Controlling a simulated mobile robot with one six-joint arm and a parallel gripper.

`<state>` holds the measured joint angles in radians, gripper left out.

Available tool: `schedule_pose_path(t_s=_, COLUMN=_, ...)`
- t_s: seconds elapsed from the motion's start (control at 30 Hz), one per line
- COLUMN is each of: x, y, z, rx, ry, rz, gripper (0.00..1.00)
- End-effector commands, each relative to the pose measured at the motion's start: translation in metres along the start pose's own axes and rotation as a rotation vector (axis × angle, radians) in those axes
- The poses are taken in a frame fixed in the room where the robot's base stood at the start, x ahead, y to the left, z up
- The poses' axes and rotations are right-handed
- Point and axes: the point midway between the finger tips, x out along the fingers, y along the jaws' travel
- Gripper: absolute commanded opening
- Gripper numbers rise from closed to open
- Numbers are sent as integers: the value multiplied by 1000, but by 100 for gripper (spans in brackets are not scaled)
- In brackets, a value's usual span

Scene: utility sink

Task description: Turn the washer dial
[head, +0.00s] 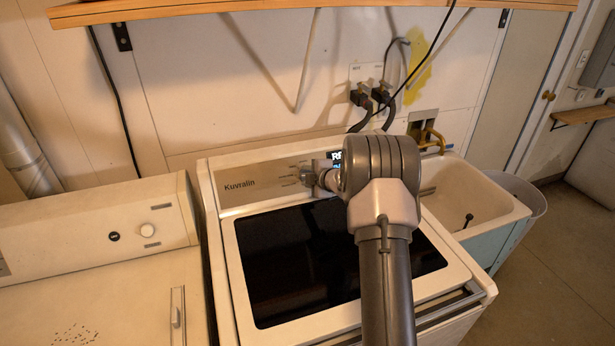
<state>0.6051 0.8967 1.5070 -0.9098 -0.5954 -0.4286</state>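The washer (232,225), marked "Kuvralin", stands in the middle with a white body, a dark glass lid and a beige control panel (245,187) along its back. My arm reaches over the lid from the front, and my gripper (316,180) is at the panel, to the right of the brand name. The dial is at this spot, among small printed marks. The gripper covers most or all of it, and grey gripper and grey dial are hard to tell apart. I cannot tell whether the fingers touch the dial or how far apart they are. A lit display (336,156) is partly hidden behind my wrist.
A second white machine (120,225) with a small white knob stands close on the left. A utility sink (470,195) is on the right. A wooden shelf (200,8) runs above. Hoses and taps (370,95) are on the wall behind. Open floor lies at the right.

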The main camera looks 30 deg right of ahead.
Motion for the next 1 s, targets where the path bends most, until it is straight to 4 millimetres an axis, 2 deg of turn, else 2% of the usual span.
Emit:
schedule_pose_path(t_s=0.17, x=-3, y=0, z=0, rx=0, ry=0, rz=0, gripper=36)
schedule_pose_path(t_s=0.27, x=-16, y=1, z=0, rx=1, ry=-1, rz=0, gripper=36)
schedule_pose_path(t_s=0.7, x=-132, y=3, z=1, rx=1, ry=-3, rz=1, gripper=36)
schedule_pose_path(t_s=0.83, x=-157, y=2, z=0, rx=1, ry=-2, rz=1, gripper=36)
schedule_pose_path(t_s=1.0, x=-173, y=1, z=0, rx=0, ry=0, rz=0, gripper=36)
